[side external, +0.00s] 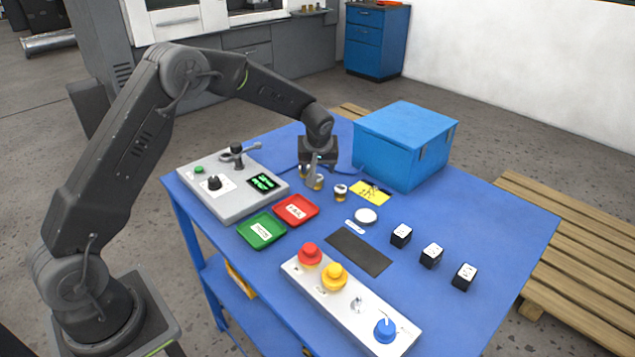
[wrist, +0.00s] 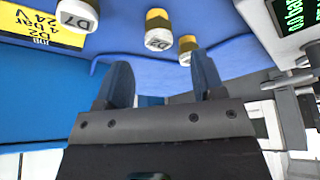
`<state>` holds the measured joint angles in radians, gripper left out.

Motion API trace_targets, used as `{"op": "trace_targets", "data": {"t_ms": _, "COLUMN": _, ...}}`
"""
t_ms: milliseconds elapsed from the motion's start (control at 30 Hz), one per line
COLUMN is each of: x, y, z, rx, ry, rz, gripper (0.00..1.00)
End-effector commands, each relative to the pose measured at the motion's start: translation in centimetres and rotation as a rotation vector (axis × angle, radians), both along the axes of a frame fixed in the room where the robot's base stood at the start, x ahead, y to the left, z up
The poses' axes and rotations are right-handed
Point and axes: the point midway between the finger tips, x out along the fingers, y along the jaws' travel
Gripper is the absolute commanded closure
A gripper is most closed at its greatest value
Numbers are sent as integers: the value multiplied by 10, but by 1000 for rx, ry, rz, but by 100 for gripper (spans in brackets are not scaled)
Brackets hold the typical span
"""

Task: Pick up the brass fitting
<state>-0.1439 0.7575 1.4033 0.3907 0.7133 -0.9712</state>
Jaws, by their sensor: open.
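In the wrist view one fitting (wrist: 158,30) is just beyond the gap between my fingers, a second fitting (wrist: 186,47) is near the right fingertip, and a third fitting (wrist: 75,13) marked D7 is at the upper left. In the side view one fitting (side external: 341,192) stands clear to the right of my gripper (side external: 313,180); the others are partly hidden by the fingers. I cannot tell which is the brass fitting meant. My gripper is open and low over the table, with nothing visible between the fingers.
A blue box (side external: 405,145) stands close behind my gripper at the right. A grey control panel (side external: 232,188) with a lever is at the left. A yellow card (side external: 370,192), red tray (side external: 295,209), green tray (side external: 261,231) and white disc (side external: 366,215) lie nearby.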

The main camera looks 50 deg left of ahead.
Motion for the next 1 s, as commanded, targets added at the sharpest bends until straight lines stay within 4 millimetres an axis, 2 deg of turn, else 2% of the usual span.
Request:
{"op": "trace_targets", "data": {"t_ms": 100, "x": 1, "y": 1, "z": -20, "rx": -1, "ry": 5, "rz": 1, "gripper": 38}}
{"op": "trace_targets", "data": {"t_ms": 300, "x": 7, "y": 7, "z": -41, "rx": -2, "ry": 2, "rz": 0, "gripper": 38}}
{"op": "trace_targets", "data": {"t_ms": 567, "x": 7, "y": 8, "z": -43, "rx": -2, "ry": 1, "rz": 0, "gripper": 38}}
{"op": "trace_targets", "data": {"t_ms": 1000, "x": 7, "y": 8, "z": -43, "rx": -2, "ry": 1, "rz": 0, "gripper": 78}}
